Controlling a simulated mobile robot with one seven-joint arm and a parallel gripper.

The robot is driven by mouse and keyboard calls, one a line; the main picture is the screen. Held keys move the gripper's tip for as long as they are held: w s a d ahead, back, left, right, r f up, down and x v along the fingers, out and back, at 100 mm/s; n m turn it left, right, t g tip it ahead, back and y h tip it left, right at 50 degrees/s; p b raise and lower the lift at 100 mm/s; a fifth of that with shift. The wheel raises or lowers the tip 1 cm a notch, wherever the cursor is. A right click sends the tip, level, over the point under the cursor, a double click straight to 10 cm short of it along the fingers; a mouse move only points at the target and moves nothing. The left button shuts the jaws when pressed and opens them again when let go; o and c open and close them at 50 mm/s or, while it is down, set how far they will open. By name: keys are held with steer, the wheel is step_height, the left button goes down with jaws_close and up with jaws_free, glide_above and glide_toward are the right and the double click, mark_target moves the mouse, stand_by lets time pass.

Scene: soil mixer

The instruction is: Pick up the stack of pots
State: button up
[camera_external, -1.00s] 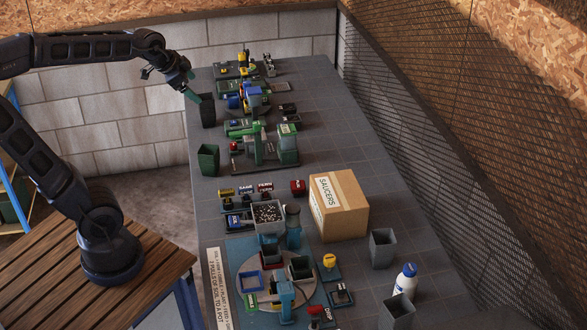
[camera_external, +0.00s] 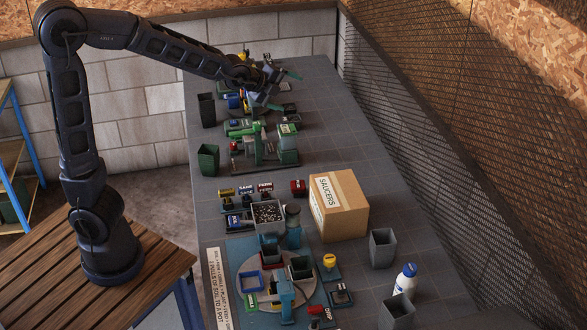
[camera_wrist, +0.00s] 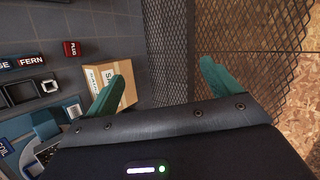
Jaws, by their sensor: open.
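Several pots stand on the grey bench. A dark pot (camera_external: 207,110) and a green pot (camera_external: 208,158) are by its left edge; a grey pot (camera_external: 383,248) and another grey pot (camera_external: 397,312) are at the front right. I cannot tell which of them is a stack. My gripper (camera_external: 280,90) is high over the far part of the bench, apart from these pots, to the right of the dark pot. In the wrist view my gripper (camera_wrist: 163,66) has its two teal fingers spread wide with nothing between them. No pot is clearly seen there.
A cardboard saucers box (camera_external: 345,205) stands mid-bench. Left of it are a soil bin (camera_external: 267,215), small labelled blocks and a round turntable (camera_external: 250,272). Green machines (camera_external: 258,147) stand farther back. A white bottle (camera_external: 405,280) is at front right. Mesh (camera_external: 400,130) borders the bench's right side.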

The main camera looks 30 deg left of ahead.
steer(key=w+d+m+t+h, duration=0.1)
steer(key=d+m+h, duration=0.1)
steer(key=d+m, duration=0.65)
steer(key=s+d+r+m+h, duration=0.2)
steer(key=s+d+m, duration=0.25)
steer(key=d, duration=0.45)
steer(key=s+d+r+m+h, duration=0.1)
steer(key=s+d+m+h, duration=0.3)
steer(key=d, duration=0.5)
steer(key=s+d+r+m+h, duration=0.1)
steer(key=s+d+r+m, duration=0.15)
steer(key=d+m, duration=0.5)
steer(key=n, duration=0.2)
glide_toward(390, 236)
steer(key=x, duration=0.2)
steer(key=shift+w+d+f, duration=0.3)
steer(key=shift+d+f, duration=0.05)
steer(key=shift+d, duration=0.05)
steer(key=shift+x, duration=3.45)
steer(key=shift+r, duration=0.2)
steer(key=shift+c, duration=0.2)
